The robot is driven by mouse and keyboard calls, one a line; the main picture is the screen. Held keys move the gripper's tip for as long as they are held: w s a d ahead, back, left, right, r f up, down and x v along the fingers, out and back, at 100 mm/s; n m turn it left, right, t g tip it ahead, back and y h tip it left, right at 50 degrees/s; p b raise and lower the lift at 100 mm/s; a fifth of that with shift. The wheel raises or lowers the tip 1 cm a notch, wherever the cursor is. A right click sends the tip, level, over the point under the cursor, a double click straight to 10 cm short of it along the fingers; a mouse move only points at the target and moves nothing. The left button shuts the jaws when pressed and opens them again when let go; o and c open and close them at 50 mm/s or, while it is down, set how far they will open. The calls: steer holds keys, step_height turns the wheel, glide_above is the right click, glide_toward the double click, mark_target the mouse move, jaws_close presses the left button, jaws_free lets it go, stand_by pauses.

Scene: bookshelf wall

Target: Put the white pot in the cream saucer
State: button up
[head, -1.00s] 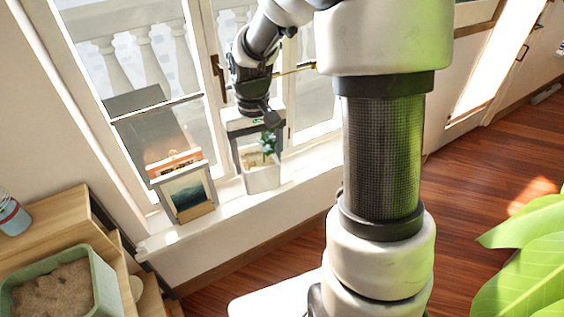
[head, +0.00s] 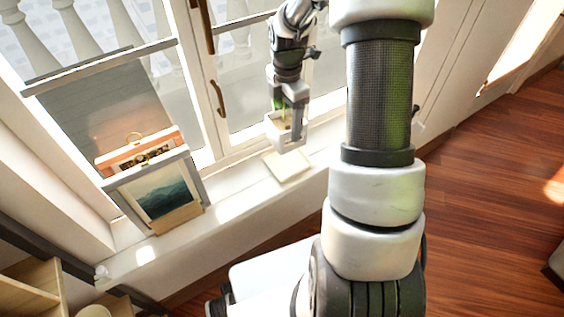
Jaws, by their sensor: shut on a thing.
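The white pot (head: 288,141) is a small, light, square-sided pot with a little green plant (head: 279,104) in it. My gripper (head: 289,112) is shut on the pot, reaching down from above in front of the window. Its fingers and the arm's end hide part of the plant. A flat, square, cream piece that looks like the saucer (head: 288,167) lies on the windowsill just below the pot in the picture. The pot appears to be held above it; the exact gap is hard to judge.
A framed landscape picture (head: 161,192) leans on the windowsill (head: 236,207) to the left. Window handles (head: 218,98) stand out near the arm. The sill between picture and pot is clear.

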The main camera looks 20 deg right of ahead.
steer(key=shift+w+d+f, duration=0.1)
steer(key=shift+w+f, duration=0.05)
steer(key=shift+f, duration=0.4)
step_height(320, 180, down, 9)
steer(key=b, duration=0.2)
steer(key=shift+b, duration=0.4)
steer(key=shift+f, duration=0.2)
steer(key=o, duration=1.4)
steer(key=shift+o, duration=0.2)
